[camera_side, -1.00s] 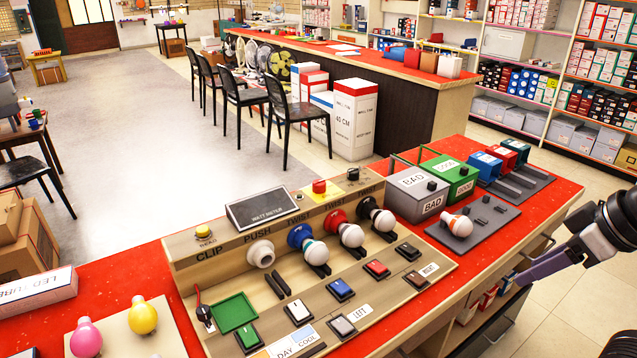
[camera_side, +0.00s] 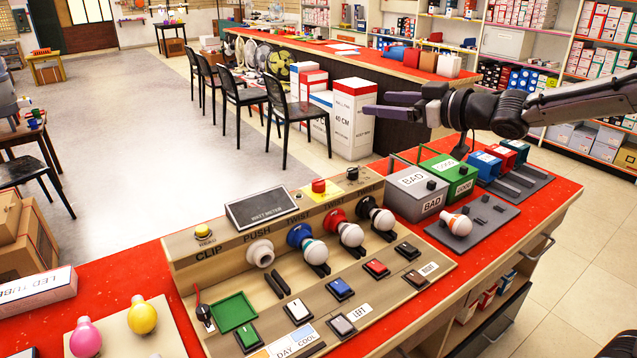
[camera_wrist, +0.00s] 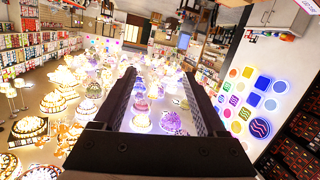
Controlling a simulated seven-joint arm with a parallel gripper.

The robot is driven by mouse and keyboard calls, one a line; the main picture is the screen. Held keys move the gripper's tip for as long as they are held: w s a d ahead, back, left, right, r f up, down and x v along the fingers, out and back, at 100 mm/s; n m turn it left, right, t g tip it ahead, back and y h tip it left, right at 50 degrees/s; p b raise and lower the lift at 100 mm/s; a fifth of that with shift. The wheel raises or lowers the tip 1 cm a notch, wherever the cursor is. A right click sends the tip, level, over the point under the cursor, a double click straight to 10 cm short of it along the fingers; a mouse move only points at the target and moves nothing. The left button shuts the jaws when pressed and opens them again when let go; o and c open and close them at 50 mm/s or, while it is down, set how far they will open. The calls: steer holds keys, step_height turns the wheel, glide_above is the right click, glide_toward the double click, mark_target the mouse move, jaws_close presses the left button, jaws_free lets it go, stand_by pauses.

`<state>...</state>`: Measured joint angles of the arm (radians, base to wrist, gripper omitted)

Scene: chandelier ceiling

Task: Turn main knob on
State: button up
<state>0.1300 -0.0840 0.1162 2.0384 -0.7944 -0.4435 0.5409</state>
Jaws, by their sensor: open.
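A wooden test panel (camera_side: 225,270) stands on the red counter. A small black knob (camera_side: 352,174) sits at the panel's back right, beside a red button (camera_side: 319,186) on a yellow plate. Its marking is too small to read, so I cannot confirm that it is the main knob. My gripper (camera_side: 376,104) is open and empty, held level above the counter and pointing left, above and a little right of that knob. In the wrist view my open jaws (camera_wrist: 163,85) frame blurred, lit chandeliers; no knob shows there.
Bulbs in twist sockets (camera_side: 314,250), coloured switches (camera_side: 376,268) and a dark watt meter (camera_side: 262,208) fill the panel. A grey BAD box (camera_side: 412,195) and green GOOD box (camera_side: 455,180) stand to its right. White cartons (camera_side: 350,125) and black chairs are behind.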

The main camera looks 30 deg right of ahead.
steer(key=w+f+n+g+y, duration=0.25)
steer(key=w+f, duration=0.45)
steer(key=f, duration=0.4)
steer(key=m, duration=0.2)
glide_toward(320, 182)
steer(key=shift+g+h, duration=0.25)
steer(key=shift+g, duration=0.1)
steer(key=x, duration=1)
steer(key=shift+w+a+r, duration=0.2)
steer(key=shift+w+r, duration=0.1)
jaws_close()
